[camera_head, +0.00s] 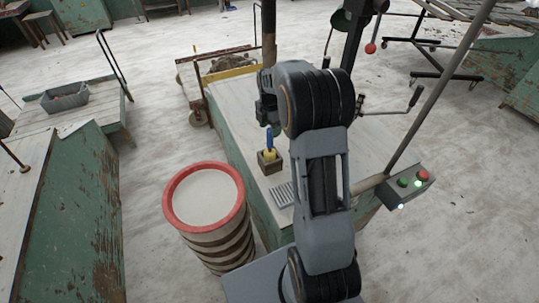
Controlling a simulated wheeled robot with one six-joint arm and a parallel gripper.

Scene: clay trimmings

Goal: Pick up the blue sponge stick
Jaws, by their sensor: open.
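The blue sponge stick (269,140) stands upright in a small dark square holder (277,166) on the pale worktable. A yellow part shows low down at the holder's mouth. My gripper (267,120) is open above the stick, close to its top end. Whether the fingers touch the stick I cannot tell, since my wrist and arm hide part of the gripper.
A grey ridged rack (283,194) lies on the worktable (245,125) near the holder. A red-rimmed drum (172,210) stands at the table's left. A control box (408,187) with lit buttons and a slanted pole are on the right.

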